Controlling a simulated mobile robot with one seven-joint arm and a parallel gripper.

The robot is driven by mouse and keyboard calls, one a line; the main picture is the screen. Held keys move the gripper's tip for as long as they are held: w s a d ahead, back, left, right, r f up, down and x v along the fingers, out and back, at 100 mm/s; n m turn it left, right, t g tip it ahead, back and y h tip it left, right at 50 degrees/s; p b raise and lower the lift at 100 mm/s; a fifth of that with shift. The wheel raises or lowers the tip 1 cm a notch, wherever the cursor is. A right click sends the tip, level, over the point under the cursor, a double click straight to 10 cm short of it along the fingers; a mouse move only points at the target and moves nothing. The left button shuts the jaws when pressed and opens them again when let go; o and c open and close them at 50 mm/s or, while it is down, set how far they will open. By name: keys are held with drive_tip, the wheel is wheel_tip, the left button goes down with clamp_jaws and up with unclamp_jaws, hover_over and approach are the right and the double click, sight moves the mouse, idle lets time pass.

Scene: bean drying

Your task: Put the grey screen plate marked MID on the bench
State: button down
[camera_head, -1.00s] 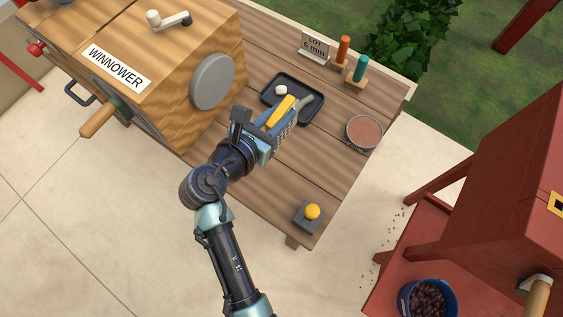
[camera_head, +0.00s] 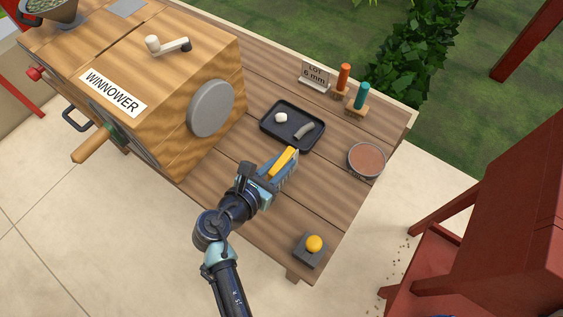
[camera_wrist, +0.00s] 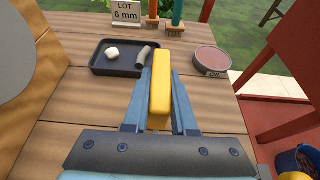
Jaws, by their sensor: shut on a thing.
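My gripper (camera_head: 282,167) is shut on a yellow bar (camera_head: 285,160) above the wooden bench (camera_head: 228,178), in front of the black tray. In the wrist view the yellow bar (camera_wrist: 160,90) stands between the two blue fingers. I cannot tell whether a plate is attached to it, and no MID mark is readable. A flat grey rectangle (camera_head: 127,7) lies on top of the winnower at the upper left; I cannot tell if it is a screen plate.
The black tray (camera_head: 267,128) holds a white lump and a grey curved piece. A round brown-filled dish (camera_head: 366,160), two brushes and a LOT 6 mm sign (camera_head: 314,73) stand around it. The winnower (camera_head: 160,90) fills the left. A yellow button (camera_head: 314,243) sits at the front corner.

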drive_tip(key=c, duration=0.7)
unclamp_jaws()
